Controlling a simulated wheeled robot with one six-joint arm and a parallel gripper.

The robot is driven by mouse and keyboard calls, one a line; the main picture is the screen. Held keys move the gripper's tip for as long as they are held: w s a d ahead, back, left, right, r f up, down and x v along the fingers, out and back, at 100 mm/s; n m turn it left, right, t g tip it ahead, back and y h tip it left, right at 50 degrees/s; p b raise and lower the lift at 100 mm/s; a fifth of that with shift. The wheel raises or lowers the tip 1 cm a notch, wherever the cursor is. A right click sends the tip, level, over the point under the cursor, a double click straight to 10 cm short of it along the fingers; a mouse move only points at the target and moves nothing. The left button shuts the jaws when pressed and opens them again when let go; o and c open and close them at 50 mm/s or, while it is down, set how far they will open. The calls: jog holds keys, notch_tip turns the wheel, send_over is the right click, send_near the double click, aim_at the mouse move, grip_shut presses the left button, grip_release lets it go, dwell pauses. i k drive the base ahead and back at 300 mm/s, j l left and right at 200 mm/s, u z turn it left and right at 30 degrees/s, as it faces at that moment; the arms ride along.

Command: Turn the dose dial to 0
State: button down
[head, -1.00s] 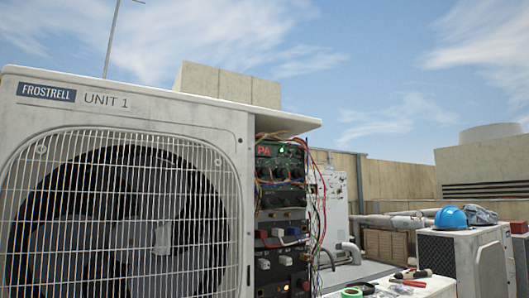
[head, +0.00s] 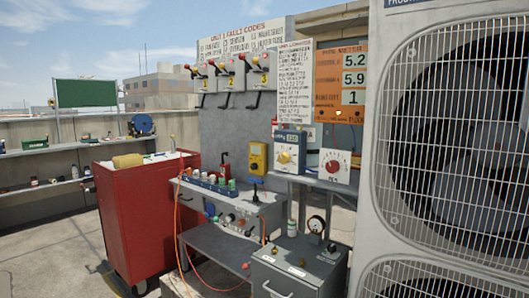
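Two dials stand side by side on a small shelf in the head view. One is a yellow knob (head: 285,157) on a blue-and-white box with a small display. The other is a red knob (head: 333,167) on a white panel with marks around it. The lettering is too small to tell which is the dose dial or where each pointer stands. An orange board (head: 340,80) above them shows 5.2, 5.9 and 1. My gripper is not in view.
The large condenser (head: 455,150) fills the right side. A grey cabinet (head: 300,268) with a gauge stands below the dials. A bench (head: 262,212) with a yellow meter (head: 258,158) and a red tool cabinet (head: 145,225) stand left. Orange cable hangs at the bench. Floor at far left is clear.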

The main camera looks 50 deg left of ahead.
aim_at(283, 158)
jog(key=u, duration=1.55)
